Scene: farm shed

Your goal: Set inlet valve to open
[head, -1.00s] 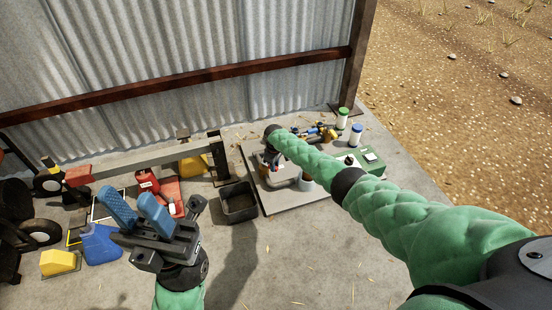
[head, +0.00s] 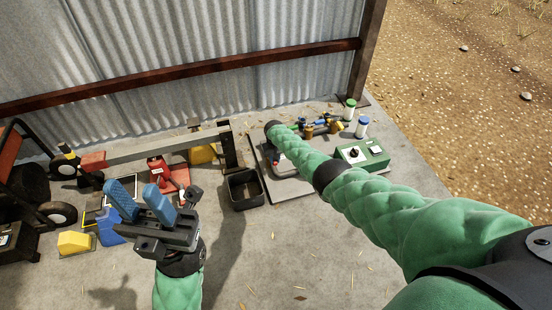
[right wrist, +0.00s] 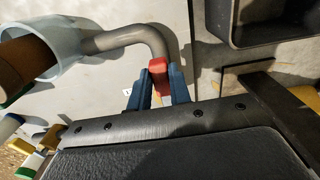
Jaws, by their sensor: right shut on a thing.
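In the right wrist view, the two blue fingers of my right gripper (right wrist: 159,88) are shut on a red piece (right wrist: 159,72) at the end of a bent grey pipe (right wrist: 125,38). The pipe reaches a pale cup-like part (right wrist: 70,60) with a brown cylinder in it. I cannot tell whether the red piece is the inlet valve's handle. In the head view my right arm hides this gripper and the pipe. Brass-coloured fittings (head: 335,127) with blue parts stand just beyond the arm. My left gripper (head: 140,200) is open and empty, above the floor at the left.
A green box (head: 364,155) with a dial stands right of my right forearm. Two lidded bottles (head: 362,127) stand behind it. A dark open tray (head: 244,190) lies left of the grey board (head: 282,190). Tools and a cart crowd the left; the front floor is clear.

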